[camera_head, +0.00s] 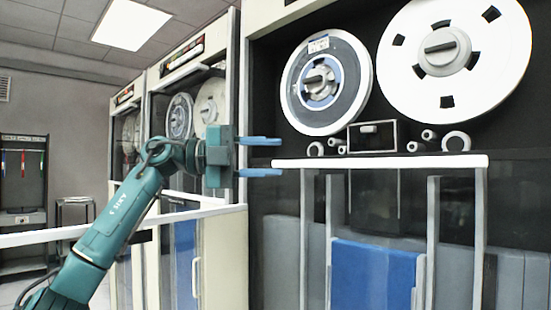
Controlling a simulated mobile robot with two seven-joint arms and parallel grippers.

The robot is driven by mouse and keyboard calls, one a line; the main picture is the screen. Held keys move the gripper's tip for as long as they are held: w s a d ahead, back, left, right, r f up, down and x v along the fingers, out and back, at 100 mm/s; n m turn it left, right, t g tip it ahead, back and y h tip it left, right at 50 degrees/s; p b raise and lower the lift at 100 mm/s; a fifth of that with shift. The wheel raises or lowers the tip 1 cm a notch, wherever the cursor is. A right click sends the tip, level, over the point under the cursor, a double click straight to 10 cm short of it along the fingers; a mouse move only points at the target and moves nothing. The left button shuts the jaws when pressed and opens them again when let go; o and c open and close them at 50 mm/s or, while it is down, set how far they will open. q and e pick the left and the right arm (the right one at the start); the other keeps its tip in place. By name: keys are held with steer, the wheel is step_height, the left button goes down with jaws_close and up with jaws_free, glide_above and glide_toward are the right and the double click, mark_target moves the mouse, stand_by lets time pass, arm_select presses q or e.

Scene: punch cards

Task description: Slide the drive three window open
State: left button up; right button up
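The nearest tape drive (255,100) fills the right side of the head view. It has a blue-centred reel (300,92) and a larger white reel (400,90) above a white horizontal bar (380,161). The bar looks like the top edge of a glass window (270,240), with the space in front of the reels apparently uncovered. I cannot read a number that marks this as drive three. My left gripper (262,157) is left of the bar's left end. Its two blue fingers point right, are spread apart and hold nothing visible. My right gripper is out of view.
More tape drives (192,55) stand in a row to the left, behind my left arm. White horizontal rails (40,238) cross their fronts. A dark rack (24,160) and a small stand (75,202) are at the far left wall. Open floor shows at lower left.

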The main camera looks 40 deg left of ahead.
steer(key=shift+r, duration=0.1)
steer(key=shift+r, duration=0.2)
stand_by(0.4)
